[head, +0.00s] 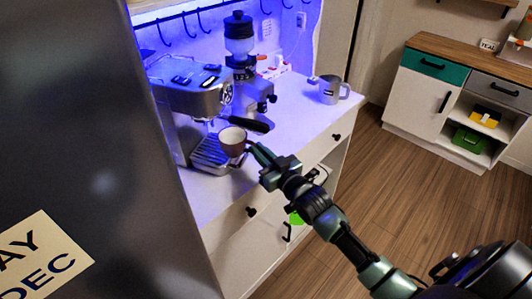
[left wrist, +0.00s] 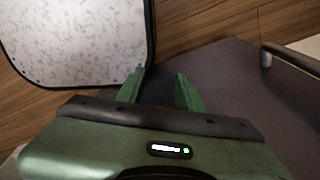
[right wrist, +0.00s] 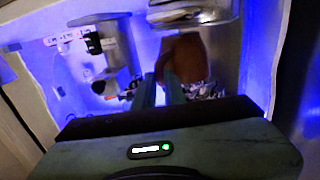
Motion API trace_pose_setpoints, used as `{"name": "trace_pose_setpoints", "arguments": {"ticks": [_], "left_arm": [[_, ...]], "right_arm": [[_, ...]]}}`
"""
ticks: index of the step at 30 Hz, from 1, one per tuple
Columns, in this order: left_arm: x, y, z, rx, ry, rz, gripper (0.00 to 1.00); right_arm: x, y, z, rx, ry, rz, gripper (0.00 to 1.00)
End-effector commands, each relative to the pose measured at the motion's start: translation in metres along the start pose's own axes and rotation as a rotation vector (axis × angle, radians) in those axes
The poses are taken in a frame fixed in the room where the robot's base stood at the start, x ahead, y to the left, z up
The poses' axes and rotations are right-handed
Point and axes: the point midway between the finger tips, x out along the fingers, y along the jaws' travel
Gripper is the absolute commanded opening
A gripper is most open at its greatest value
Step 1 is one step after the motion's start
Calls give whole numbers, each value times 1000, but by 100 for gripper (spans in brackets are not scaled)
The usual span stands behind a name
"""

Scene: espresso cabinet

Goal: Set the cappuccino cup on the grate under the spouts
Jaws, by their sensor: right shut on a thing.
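The cappuccino cup (head: 232,143) is brown outside with a pale inside. It is upright at the right side of the espresso machine (head: 187,90), overlapping the grate (head: 209,158) in the head view. I cannot tell whether it touches the grate. My right gripper (head: 252,151) reaches in from the right and is shut on the cup's near right side, seemingly at its handle. In the right wrist view the cup (right wrist: 185,58) shows just beyond the fingertips (right wrist: 160,84). The spouts are too small to make out.
A black-handled portafilter (head: 252,124) sticks out just above and right of the cup. A grinder (head: 241,60) stands behind, and a grey mug (head: 331,90) stands farther right on the white counter (head: 294,110). A large dark panel (head: 110,150) fills the left side.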

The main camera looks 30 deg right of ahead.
Motion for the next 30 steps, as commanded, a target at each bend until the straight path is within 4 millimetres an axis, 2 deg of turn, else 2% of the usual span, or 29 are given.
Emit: {"name": "trace_pose_setpoints", "arguments": {"ticks": [30], "left_arm": [[12, 1, 0, 3, 1, 1, 36]], "right_arm": [[59, -40, 2, 1, 3, 0, 0]]}}
